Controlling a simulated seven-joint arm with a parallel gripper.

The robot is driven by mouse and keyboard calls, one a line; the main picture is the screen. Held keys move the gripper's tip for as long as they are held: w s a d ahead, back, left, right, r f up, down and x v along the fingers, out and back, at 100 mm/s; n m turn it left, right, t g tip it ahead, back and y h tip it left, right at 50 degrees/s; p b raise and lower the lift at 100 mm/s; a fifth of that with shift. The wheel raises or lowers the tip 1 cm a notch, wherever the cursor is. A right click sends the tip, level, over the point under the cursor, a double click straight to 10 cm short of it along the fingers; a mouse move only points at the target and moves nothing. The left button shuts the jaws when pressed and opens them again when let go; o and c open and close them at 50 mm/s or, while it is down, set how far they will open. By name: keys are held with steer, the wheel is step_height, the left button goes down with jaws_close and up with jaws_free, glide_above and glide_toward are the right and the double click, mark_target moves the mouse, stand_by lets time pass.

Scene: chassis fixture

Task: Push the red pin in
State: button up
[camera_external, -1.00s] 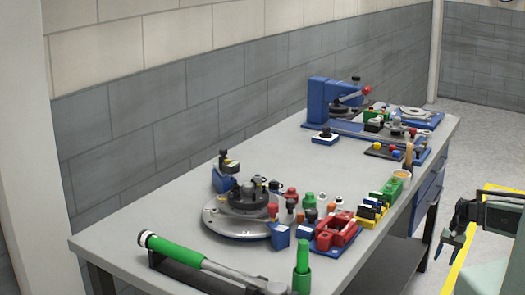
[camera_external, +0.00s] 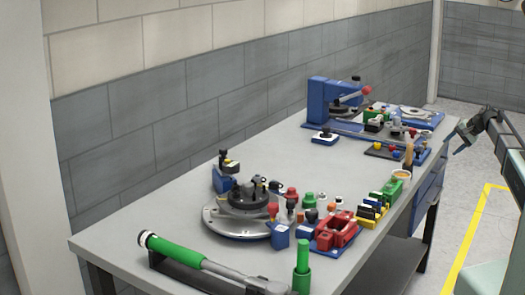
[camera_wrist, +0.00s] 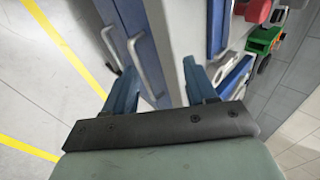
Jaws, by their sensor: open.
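Several red parts stand on the workbench in the external view, and I cannot tell for sure which is the red pin. One red-topped peg (camera_external: 272,209) stands upright in a blue block (camera_external: 278,237) beside the round metal plate. A red knob (camera_external: 291,194) stands behind it. My gripper (camera_external: 456,142) is in the air off the bench's right side, near its far end, well apart from these parts. In the wrist view my gripper (camera_wrist: 163,88) is open with nothing between its fingers. A red part (camera_wrist: 257,11) shows at the top right there.
The grey workbench (camera_external: 150,220) runs along the wall. A blue press (camera_external: 325,100) stands at its far end. A red fixture (camera_external: 337,232) and a green-handled tool (camera_external: 180,252) are nearer. Drawer handles (camera_wrist: 147,65) lie beyond my fingers.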

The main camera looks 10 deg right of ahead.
steer(key=w+a+r+n+t+y, duration=0.2)
steer(key=a+r+n, duration=0.1)
steer(key=a+r, duration=1.2)
steer(key=a+r+n+y, duration=0.1)
steer(key=a+r+n, duration=0.25)
steer(key=a, duration=0.75)
steer(key=s+a+n+g, duration=0.25)
steer(key=s+a, duration=0.35)
steer(key=a, duration=0.7)
steer(key=s+a+n+g, duration=0.2)
steer(key=s+a+n, duration=0.3)
steer(key=a, duration=0.8)
steer(key=n+g+h, duration=0.3)
steer(key=n+h, duration=0.1)
steer(key=n, duration=0.7)
glide_toward(273, 201)
steer(key=shift+t+y, duration=0.25)
steer(key=shift+y, duration=0.05)
steer(key=x, duration=0.9)
steer(key=shift+s+d+f, duration=0.1)
steer(key=shift+s+d, duration=0.15)
